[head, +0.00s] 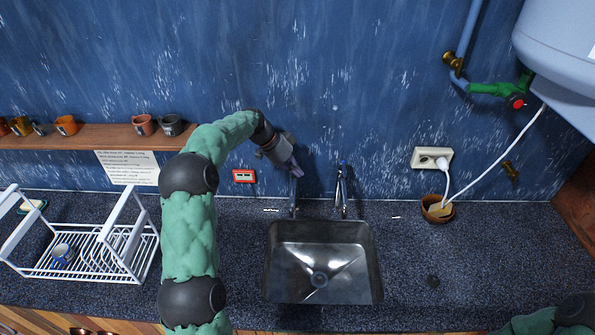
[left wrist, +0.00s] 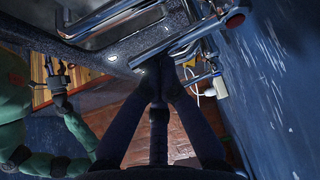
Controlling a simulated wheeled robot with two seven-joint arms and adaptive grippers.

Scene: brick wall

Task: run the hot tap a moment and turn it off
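Two metal taps stand behind the steel sink (head: 320,262): a left tap (head: 293,200) and a right tap (head: 342,190) with a blue mark on top. My left gripper (head: 296,170) is at the top of the left tap, its fingers together and pointing down; it hides the tap's head, so any colour mark there is covered. In the left wrist view the fingers (left wrist: 163,72) meet close to the tap's metal (left wrist: 200,40); whether they touch it, I cannot tell. No water stream is visible. My right gripper (left wrist: 60,68) shows small at the left of the wrist view, fingers apart and empty.
A white dish rack (head: 90,250) with a cup stands left on the dark counter (head: 450,265). A shelf (head: 100,136) of mugs hangs above a paper note. A socket (head: 432,158), a pot (head: 436,208) and a boiler (head: 570,45) are at the right.

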